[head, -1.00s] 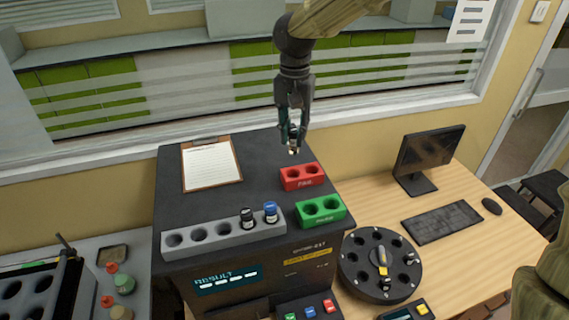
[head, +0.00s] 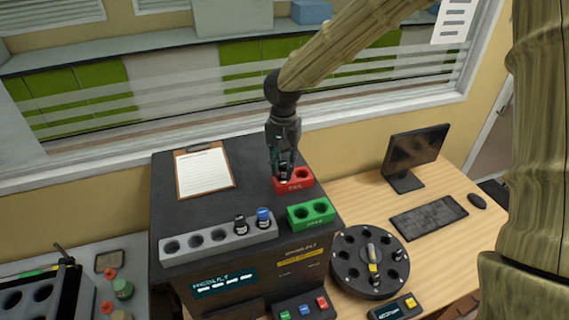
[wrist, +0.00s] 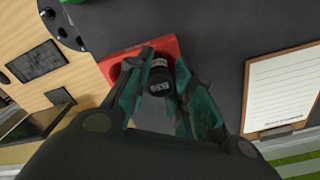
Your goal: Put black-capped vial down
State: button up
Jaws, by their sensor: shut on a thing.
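My gripper (head: 284,172) is shut on the black-capped vial (wrist: 159,78), whose dark cap shows between the fingers in the wrist view. The gripper points down at the left hole of the red FAIL block (head: 304,184) on top of the dark machine. In the wrist view the red block (wrist: 170,47) lies right behind the vial. The vial's lower part is hidden, so I cannot tell how deep it sits in the hole. The block's right hole is empty.
A green two-hole block (head: 312,214) stands empty in front. A grey rack (head: 205,243) holds a black-capped and a blue-capped vial at its right end. A clipboard (head: 205,174) lies at the left. A round carousel (head: 369,285) stands on the wooden desk.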

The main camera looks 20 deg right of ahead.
aim_at(284, 163)
jog(key=shift+w+f, duration=0.25)
jog(key=shift+f, duration=0.35)
jog(key=shift+s+r, duration=0.1)
jog(key=shift+s, duration=0.15)
jog(key=o, duration=0.9)
jog(key=shift+w+f, duration=0.15)
jog(key=shift+f, duration=0.05)
jog(key=shift+o, duration=0.2)
jog(key=shift+r, duration=0.1)
jog(key=shift+r, duration=0.25)
notch_tip(284, 163, up, 12)
jog(key=b, duration=0.4)
jog(key=shift+f, duration=0.15)
